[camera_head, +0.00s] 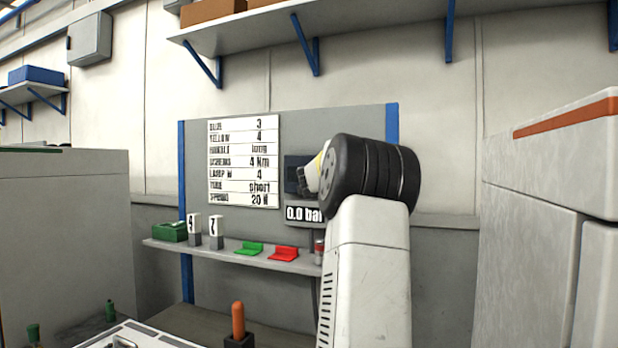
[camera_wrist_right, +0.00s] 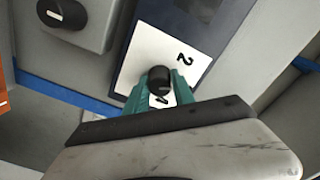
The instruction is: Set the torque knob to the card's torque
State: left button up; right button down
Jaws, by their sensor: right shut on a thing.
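The card (camera_head: 244,163) hangs on the grey board (camera_head: 295,130); its torque row appears to read "SCREWS 4 Nm". My right gripper (camera_wrist_right: 160,88), with teal fingers, is shut on a small black knob (camera_wrist_right: 160,76) on a white plate (camera_wrist_right: 178,55). A "2" shows on the plate above right of the knob and another digit, maybe "1", between the fingers. The knob's pointer direction is not clear. In the head view my right arm hides the knob, and the gripper end reaches a dark panel (camera_head: 292,172) right of the card. My left gripper is not in view.
A shelf (camera_head: 215,248) below holds a green box (camera_head: 169,232), numbered blocks, and green (camera_head: 249,248) and red (camera_head: 284,254) pieces. Another black knob (camera_wrist_right: 66,13) sits on a grey housing in the wrist view.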

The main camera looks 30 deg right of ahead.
jog(key=m, duration=0.4)
jog(key=shift+m, duration=0.3)
jog(key=m, duration=0.3)
jog(key=shift+m, duration=0.3)
jog(key=m, duration=0.4)
jog(key=shift+f, duration=0.1)
jog(key=shift+m, duration=2.1)
jog(key=c, duration=1.1)
grip_release()
jog(key=shift+o, duration=0.2)
jog(key=v, duration=0.8)
